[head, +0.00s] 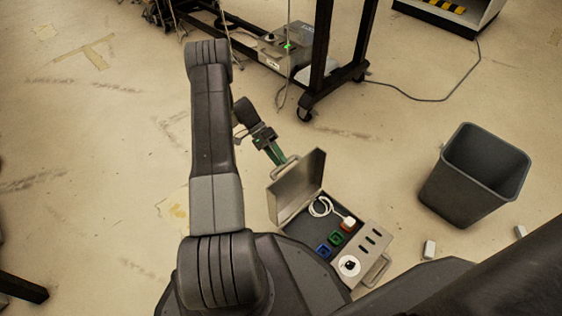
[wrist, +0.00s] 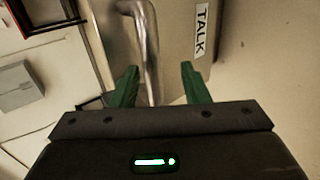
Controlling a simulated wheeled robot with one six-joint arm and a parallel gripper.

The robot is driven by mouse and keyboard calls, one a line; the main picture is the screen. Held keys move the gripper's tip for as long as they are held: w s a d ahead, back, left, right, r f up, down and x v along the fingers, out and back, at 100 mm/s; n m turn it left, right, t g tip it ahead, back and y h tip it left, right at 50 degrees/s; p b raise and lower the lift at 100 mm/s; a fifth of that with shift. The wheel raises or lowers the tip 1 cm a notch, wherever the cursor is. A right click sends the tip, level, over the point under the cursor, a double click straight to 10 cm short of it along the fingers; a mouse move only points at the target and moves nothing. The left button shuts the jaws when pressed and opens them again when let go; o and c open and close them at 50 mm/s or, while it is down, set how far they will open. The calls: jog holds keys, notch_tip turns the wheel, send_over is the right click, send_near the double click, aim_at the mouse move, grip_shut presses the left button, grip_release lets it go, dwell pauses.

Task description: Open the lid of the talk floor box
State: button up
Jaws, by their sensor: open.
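The talk floor box stands on the floor with its grey lid (head: 297,188) raised steeply, the inside exposed. In the wrist view the lid (wrist: 185,45) carries a white TALK label (wrist: 201,30). A metal lid handle (wrist: 146,45) runs between the green fingers of my gripper (wrist: 157,72), nearer the left one. My gripper (head: 279,156) is open at the lid's upper edge in the head view. I cannot tell whether a finger touches the handle.
Inside the box are a coiled white cable (head: 320,207), coloured sockets (head: 335,238) and a slotted panel (head: 367,241). A dark bin (head: 470,177) stands to the right, with small white blocks (head: 429,249) near it. A wheeled black frame (head: 318,60) stands behind.

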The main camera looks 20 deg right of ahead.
jog(key=p+v, duration=0.2)
jog(key=v, duration=0.9)
jog(key=b+x, duration=0.3)
jog(key=x, duration=1)
jog(key=shift+s, duration=0.2)
jog(key=shift+d, duration=0.1)
